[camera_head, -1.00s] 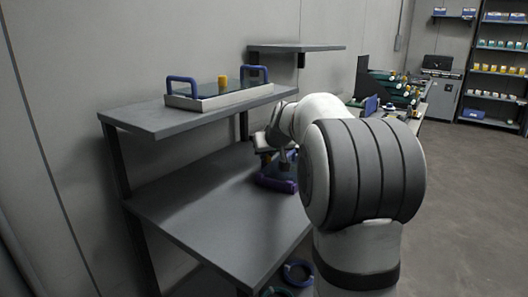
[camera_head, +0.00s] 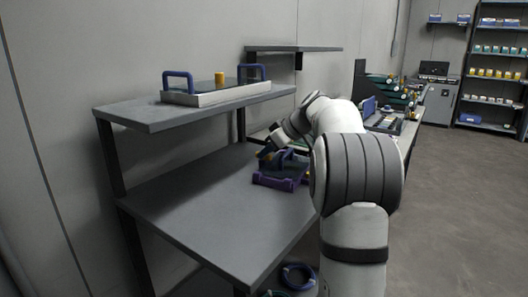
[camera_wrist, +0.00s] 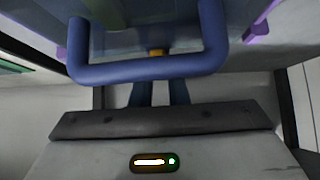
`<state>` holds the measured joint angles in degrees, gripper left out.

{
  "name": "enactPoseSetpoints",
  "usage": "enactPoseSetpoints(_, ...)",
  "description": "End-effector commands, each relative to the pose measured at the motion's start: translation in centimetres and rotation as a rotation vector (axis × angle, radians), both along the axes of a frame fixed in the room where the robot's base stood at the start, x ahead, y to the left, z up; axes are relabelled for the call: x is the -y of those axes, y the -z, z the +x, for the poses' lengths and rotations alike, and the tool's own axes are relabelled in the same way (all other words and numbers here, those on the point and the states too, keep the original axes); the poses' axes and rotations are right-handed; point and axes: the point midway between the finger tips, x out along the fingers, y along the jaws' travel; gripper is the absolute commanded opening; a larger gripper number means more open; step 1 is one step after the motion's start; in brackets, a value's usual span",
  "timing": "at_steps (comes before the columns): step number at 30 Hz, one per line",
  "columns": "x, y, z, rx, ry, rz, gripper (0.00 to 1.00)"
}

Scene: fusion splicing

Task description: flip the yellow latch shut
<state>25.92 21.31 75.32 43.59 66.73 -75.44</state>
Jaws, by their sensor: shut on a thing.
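The yellow latch (camera_wrist: 155,52) shows as a small patch just beyond a blue handle (camera_wrist: 150,69) in the wrist view. My gripper (camera_wrist: 157,92) points at it, its two dark fingers close together. The handle crosses in front of the fingers and hides their tips. The fingers are shut with a narrow gap that lines up with the latch, so they appear to be on it. In the head view, the blue device sits in a purple holder (camera_head: 280,181) on the lower bench, partly behind my arm.
The grey lower bench (camera_head: 200,205) is clear to the left of the holder. An upper shelf (camera_head: 150,117) carries a tray (camera_head: 215,95) with blue handles and a yellow knob (camera_head: 219,78). Another bench with racks (camera_head: 385,95) stands behind my arm at right.

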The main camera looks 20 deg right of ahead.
Motion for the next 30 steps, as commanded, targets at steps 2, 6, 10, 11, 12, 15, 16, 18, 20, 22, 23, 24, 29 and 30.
enactPoseSetpoints(2,0.04,0.10,0.03,-0.002,-0.020,0.000,0.00)
enactPoseSetpoints(6,0.02,0.07,0.04,-0.002,-0.038,0.000,0.00)
enactPoseSetpoints(10,0.01,0.08,0.02,-0.002,-0.045,0.000,0.00)
enactPoseSetpoints(11,0.01,0.09,0.02,-0.002,-0.045,0.000,0.00)
enactPoseSetpoints(12,0.01,0.10,0.02,-0.002,-0.045,0.000,0.00)
enactPoseSetpoints(15,0.00,0.11,0.02,-0.002,-0.045,0.000,0.00)
enactPoseSetpoints(16,0.00,0.11,0.02,-0.002,-0.045,0.000,0.00)
enactPoseSetpoints(18,-0.01,0.12,0.02,-0.002,-0.045,0.000,0.00)
enactPoseSetpoints(20,-0.01,0.12,0.02,-0.003,-0.045,0.000,0.17)
enactPoseSetpoints(22,-0.01,0.12,0.02,-0.002,-0.044,0.000,0.23)
enactPoseSetpoints(23,-0.01,0.11,0.02,-0.002,-0.044,0.000,0.26)
enactPoseSetpoints(24,-0.01,0.09,0.02,-0.002,-0.044,0.000,0.29)
enactPoseSetpoints(29,-0.01,0.06,0.03,-0.001,-0.045,0.000,0.36)
enactPoseSetpoints(30,-0.01,0.06,0.03,-0.001,-0.044,-0.001,0.36)
